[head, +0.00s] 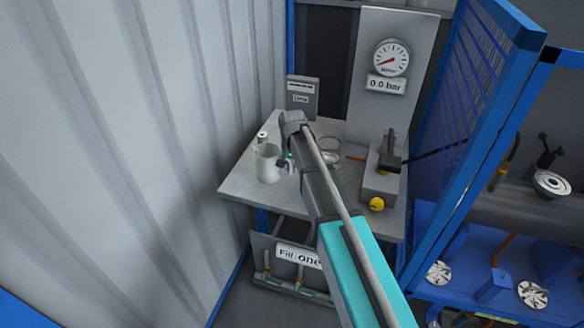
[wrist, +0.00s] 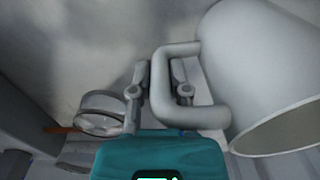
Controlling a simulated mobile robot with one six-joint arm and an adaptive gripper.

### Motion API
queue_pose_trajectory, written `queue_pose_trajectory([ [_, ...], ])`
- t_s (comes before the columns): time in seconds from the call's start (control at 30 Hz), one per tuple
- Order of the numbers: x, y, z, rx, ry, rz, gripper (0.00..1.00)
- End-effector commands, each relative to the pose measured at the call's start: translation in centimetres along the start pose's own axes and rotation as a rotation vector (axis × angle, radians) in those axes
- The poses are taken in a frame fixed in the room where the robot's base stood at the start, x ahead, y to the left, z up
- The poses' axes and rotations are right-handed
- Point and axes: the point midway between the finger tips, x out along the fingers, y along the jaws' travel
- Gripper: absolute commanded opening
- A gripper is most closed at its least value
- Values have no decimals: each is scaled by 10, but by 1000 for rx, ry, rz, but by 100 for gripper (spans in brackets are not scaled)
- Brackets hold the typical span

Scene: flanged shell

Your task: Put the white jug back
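The white jug (head: 267,166) is upright over the left part of the grey bench. I cannot tell whether its base touches the bench top. In the wrist view the jug (wrist: 250,70) fills the right side, its open mouth toward the lower right. Its handle (wrist: 160,88) runs between my two fingers. My gripper (wrist: 160,75) has a finger close on each side of the handle and appears shut on it. In the head view my gripper (head: 287,163) is at the jug's right side, partly hidden by my arm.
The bench (head: 242,186) also bears a small bottle (head: 262,138), a round glass dish (head: 330,155), a grey lever device (head: 380,185) and a yellow ball (head: 376,204). A gauge panel (head: 391,58) stands behind. A corrugated wall is left, a blue mesh panel (head: 475,110) right.

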Motion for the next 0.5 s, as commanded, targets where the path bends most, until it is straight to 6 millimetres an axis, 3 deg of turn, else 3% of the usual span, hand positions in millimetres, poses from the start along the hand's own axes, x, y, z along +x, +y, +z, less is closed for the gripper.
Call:
queue_pose_trajectory([
  [0.03, 0, 0, 0, 0, 0, 0, 33],
  [0.17, 0, 0, 0, 0, 0, 0, 57],
  [0.5, 0, 0, 0, -1, 0, 0, 57],
])
